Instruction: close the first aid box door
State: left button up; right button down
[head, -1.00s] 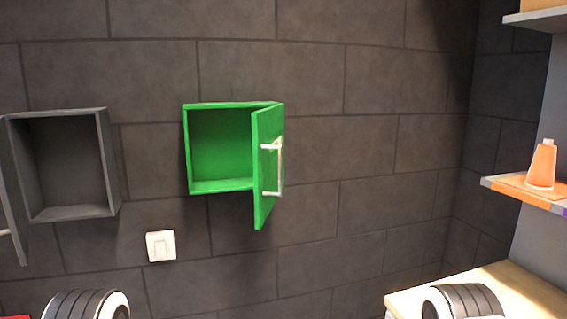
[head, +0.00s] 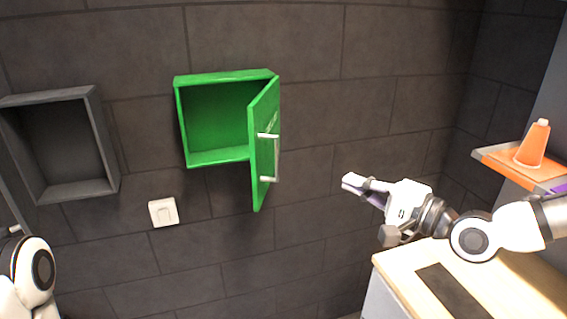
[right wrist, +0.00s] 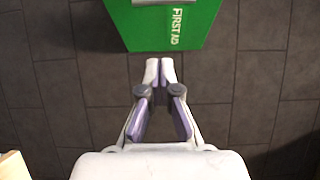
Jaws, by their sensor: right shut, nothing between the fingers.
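The green first aid box (head: 216,121) is mounted on the dark wall, left of the middle in the head view. Its green door (head: 262,160) stands open, hinged on the right side and swung outward, with a pale handle (head: 268,158) on its outer face. The box looks empty inside. My right gripper (head: 352,182) is to the right of the door, apart from it, with its fingers shut and empty. In the right wrist view the gripper (right wrist: 160,66) points toward the door (right wrist: 158,30), which shows "FIRST AID" lettering. My left gripper is out of view; only part of my left arm shows.
A dark grey open box (head: 62,145) hangs on the wall at the left. A white switch (head: 163,212) is below the green box. At the right are a wooden-topped cabinet (head: 400,268) and a shelf with an orange cone (head: 532,145). The wall between door and gripper is clear.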

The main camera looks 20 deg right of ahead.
aim_at(276, 139)
jog(key=s+a+p+x, duration=0.1)
jog(key=p+x, duration=0.3)
jog(key=x, duration=0.9)
jog(key=shift+s+a+r, duration=0.25)
jog(key=shift+a+r, duration=0.1)
jog(key=shift+a, duration=0.3)
jog(key=shift+f, duration=0.1)
